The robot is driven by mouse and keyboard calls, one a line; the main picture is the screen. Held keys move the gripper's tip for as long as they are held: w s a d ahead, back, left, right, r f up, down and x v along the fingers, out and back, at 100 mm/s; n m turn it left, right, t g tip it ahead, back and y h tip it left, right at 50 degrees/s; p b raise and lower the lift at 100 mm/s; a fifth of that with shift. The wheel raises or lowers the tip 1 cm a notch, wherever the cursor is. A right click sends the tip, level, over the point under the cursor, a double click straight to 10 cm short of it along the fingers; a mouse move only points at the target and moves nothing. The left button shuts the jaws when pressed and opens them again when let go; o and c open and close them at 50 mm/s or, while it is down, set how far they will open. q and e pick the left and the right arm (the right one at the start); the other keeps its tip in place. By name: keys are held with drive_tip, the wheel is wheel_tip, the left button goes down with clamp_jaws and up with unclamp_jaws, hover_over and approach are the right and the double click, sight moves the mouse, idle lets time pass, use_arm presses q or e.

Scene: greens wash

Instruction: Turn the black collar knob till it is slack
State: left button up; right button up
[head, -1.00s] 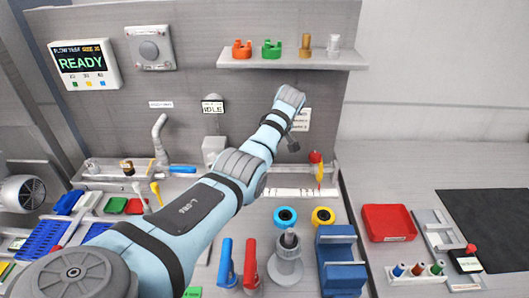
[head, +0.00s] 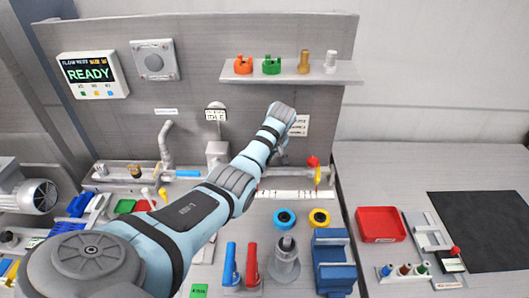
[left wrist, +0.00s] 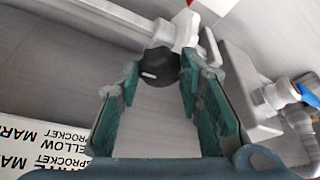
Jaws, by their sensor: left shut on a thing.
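The black collar knob (left wrist: 160,66) shows in the left wrist view, round and dark with a short white mark on its face. It sits on a pale grey fitting (left wrist: 180,33) at the end of a light pipe. My left gripper (left wrist: 158,78) has its two teal-padded fingers on either side of the knob and is shut on it. In the head view my left arm (head: 185,215) reaches across to the back panel, and its wrist largely hides the knob and fingers. My right gripper is in neither view.
A white label strip (left wrist: 45,140) lies beside the left finger in the wrist view. A grey bracket (left wrist: 245,90) stands close to the right finger. In the head view, a shelf (head: 290,72) hangs above my wrist, and the tester screen (head: 92,74) reads READY.

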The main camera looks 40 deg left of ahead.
use_arm(q)
drive_tip(key=o, duration=1.2)
drive_tip(key=shift+c, duration=0.2)
drive_tip(key=v, duration=1.2)
drive_tip(key=shift+w, duration=0.1)
